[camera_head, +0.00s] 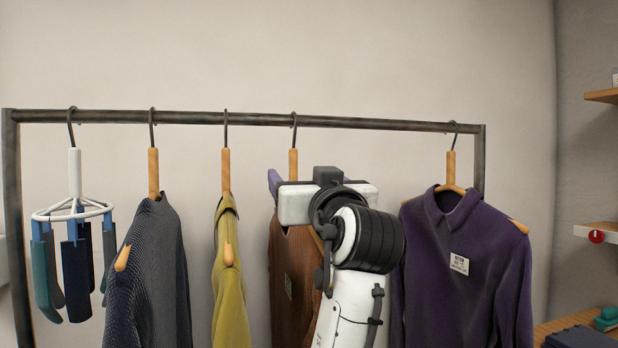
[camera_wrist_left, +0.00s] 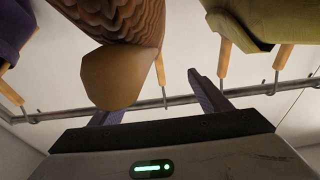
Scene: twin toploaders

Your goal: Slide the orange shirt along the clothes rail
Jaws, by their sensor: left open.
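The orange shirt, a brown-orange ribbed garment (camera_head: 283,262), hangs from the rail (camera_head: 380,122) on a wooden hanger (camera_head: 293,164). My left arm and hand cover its right part. My left gripper (camera_head: 303,192) is open in front of the hanger's neck, below the rail. In the left wrist view, the shirt (camera_wrist_left: 118,18) and its hanger's rounded end (camera_wrist_left: 110,80) show close up. The open fingers of the left gripper (camera_wrist_left: 152,100) lie on either side of the hanger's neck and hook in that picture. Contact cannot be told. My right gripper is not in view.
Left of the shirt hang a yellow garment (camera_head: 231,285), a dark grey sweater (camera_head: 150,275) and a sock hanger (camera_head: 75,212). A purple shirt (camera_head: 470,265) hangs near the rail's right end. Free rail lies between the orange and purple shirts. Shelves (camera_head: 598,232) stand at right.

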